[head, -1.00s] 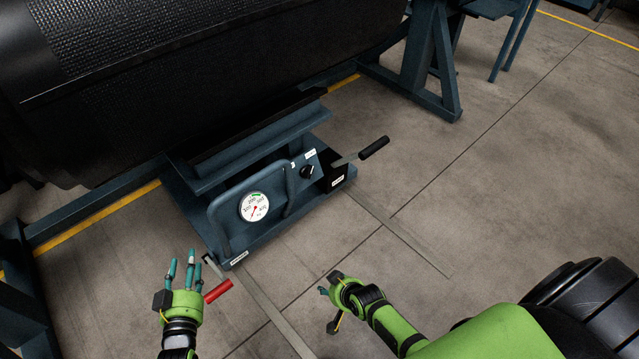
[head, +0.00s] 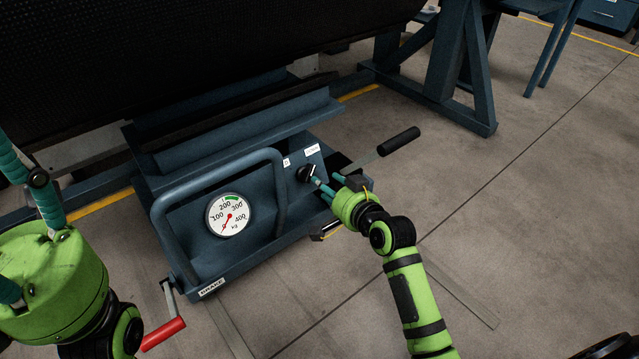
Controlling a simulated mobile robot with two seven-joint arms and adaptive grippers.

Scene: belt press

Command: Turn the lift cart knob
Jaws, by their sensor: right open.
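The lift cart (head: 185,245) is a blue frame with a round dial gauge (head: 229,215) on its sloped front panel.
A blue tube handle (head: 277,165) stands left of the knob. A black-gripped lever (head: 398,141) sticks out on the right. A red-gripped brake crank (head: 163,333) is at the lower left. A large black roll (head: 200,60) hangs above the cart.

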